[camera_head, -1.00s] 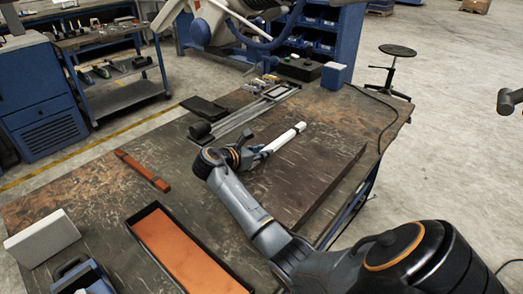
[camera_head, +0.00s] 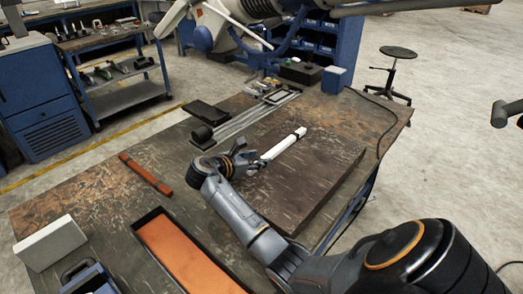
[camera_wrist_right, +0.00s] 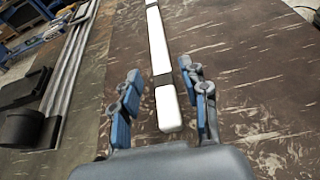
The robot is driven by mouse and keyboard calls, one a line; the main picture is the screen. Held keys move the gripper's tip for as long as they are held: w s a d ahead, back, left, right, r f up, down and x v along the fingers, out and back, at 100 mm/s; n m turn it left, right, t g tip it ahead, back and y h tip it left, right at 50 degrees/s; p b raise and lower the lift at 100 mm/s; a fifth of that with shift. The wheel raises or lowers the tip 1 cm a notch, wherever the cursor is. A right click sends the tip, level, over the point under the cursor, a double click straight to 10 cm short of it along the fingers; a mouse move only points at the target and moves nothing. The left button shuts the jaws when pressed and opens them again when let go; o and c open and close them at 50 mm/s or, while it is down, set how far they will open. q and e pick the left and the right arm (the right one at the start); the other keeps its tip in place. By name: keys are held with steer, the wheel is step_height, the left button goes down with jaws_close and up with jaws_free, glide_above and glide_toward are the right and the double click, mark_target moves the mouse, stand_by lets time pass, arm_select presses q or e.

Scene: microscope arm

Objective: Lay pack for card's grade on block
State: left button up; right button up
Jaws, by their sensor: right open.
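A long white pack (camera_head: 283,146) with dark bands lies on the brown block (camera_head: 325,165), a low slab at the right of the table. My right gripper (camera_head: 256,163) is at the pack's near end. In the right wrist view, the open fingers of the right gripper (camera_wrist_right: 160,70) stand on either side of the white pack (camera_wrist_right: 158,45), with gaps to both sides. An orange-red pack (camera_head: 145,174) of similar shape lies on the table at the left. I cannot make out a card or its grade. My left gripper is not in view.
A black tray with an orange floor (camera_head: 180,255) is at the table's front. A white box (camera_head: 50,243) and a blue case (camera_head: 88,279) are at the front left. Metal rails (camera_head: 245,119) with a black roller lie behind the block. A large white and blue arm hangs above.

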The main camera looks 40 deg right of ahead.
steer(key=p+v, duration=0.5)
steer(key=v, duration=0.2)
steer(key=shift+a+r+p, duration=0.25)
steer(key=shift+r+p, duration=0.1)
steer(key=shift+a+r+p, duration=0.1)
steer(key=shift+a+p, duration=0.25)
steer(key=shift+a, duration=0.25)
steer(key=shift+s+a, duration=0.1)
